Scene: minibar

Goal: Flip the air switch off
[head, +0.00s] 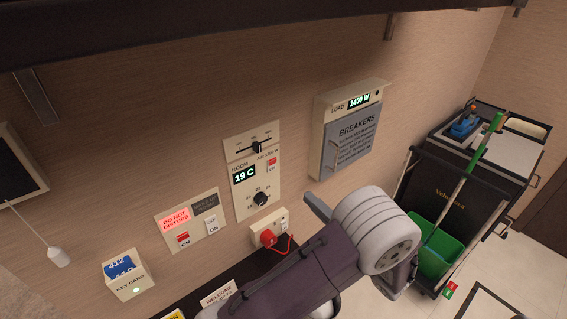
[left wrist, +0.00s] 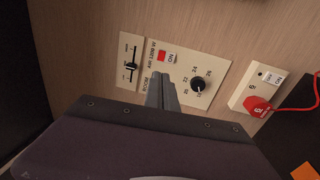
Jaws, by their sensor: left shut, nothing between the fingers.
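The air switch (head: 272,163) is a small red rocker marked ON beside the label "AIR 1200 W", on the cream room panel (head: 243,207) on the wall. In the left wrist view the red switch (left wrist: 161,56) shows just beyond my fingertips, between the slider and the black dial. My left gripper (head: 313,203) is shut and empty, to the lower right of the panel in the head view. In the left wrist view its closed fingers (left wrist: 157,80) cover part of the panel's "ROOM" area. Whether they touch the panel cannot be told. My right gripper is not in view.
A socket box with a red plug (head: 268,238) and cord sits below the panel. The breaker box (head: 350,130) hangs to the right, a do-not-disturb panel (head: 193,220) and keycard holder (head: 128,275) to the left. A cleaning cart (head: 470,190) stands at right.

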